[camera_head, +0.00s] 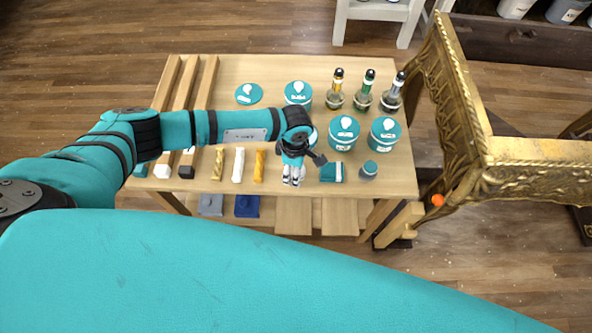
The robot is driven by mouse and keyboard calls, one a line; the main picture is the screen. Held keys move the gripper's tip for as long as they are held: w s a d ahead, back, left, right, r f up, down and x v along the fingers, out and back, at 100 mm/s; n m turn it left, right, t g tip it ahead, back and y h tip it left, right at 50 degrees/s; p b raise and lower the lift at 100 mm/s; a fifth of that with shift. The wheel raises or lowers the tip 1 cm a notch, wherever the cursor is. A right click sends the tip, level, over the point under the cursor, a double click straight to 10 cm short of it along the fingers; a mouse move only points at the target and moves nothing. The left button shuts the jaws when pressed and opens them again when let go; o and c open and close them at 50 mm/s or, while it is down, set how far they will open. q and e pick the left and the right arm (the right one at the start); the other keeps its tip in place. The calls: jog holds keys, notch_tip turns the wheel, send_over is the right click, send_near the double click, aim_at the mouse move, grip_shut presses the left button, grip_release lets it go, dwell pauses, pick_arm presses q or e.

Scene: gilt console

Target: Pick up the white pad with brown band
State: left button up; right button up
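I cannot make out a white pad with a brown band for certain. My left gripper (292,182) points down at the front edge of the wooden table (400,170), between an orange bar and a teal pad with a white band (332,172). A pale patch shows close beside its fingers and is mostly hidden by them; I cannot tell what it is. The fingers are too small to tell open from shut. My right gripper is not in view.
Teal-lidded jars (343,132), a small teal jar (369,170) and dropper bottles (364,92) are to the right. A gilt console (470,120) stands right of the table.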

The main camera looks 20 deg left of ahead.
pick_arm(q)
jog(key=c, duration=0.5)
jog(key=shift+r, duration=0.15)
jog(key=shift+r, duration=0.55)
notch_tip(320, 180, up, 2)
jog(key=shift+r+b, duration=0.15)
jog(key=shift+b, duration=0.3)
jog(key=s+d, duration=0.1)
jog(key=s, duration=0.4)
jog(key=s+d+r+b, duration=0.1)
jog(key=s+d, duration=0.1)
jog(key=s, duration=0.3)
jog(key=s+d+b, duration=0.1)
jog(key=s, duration=0.4)
jog(key=shift+s+d+r, duration=0.15)
jog(key=shift+d, duration=0.15)
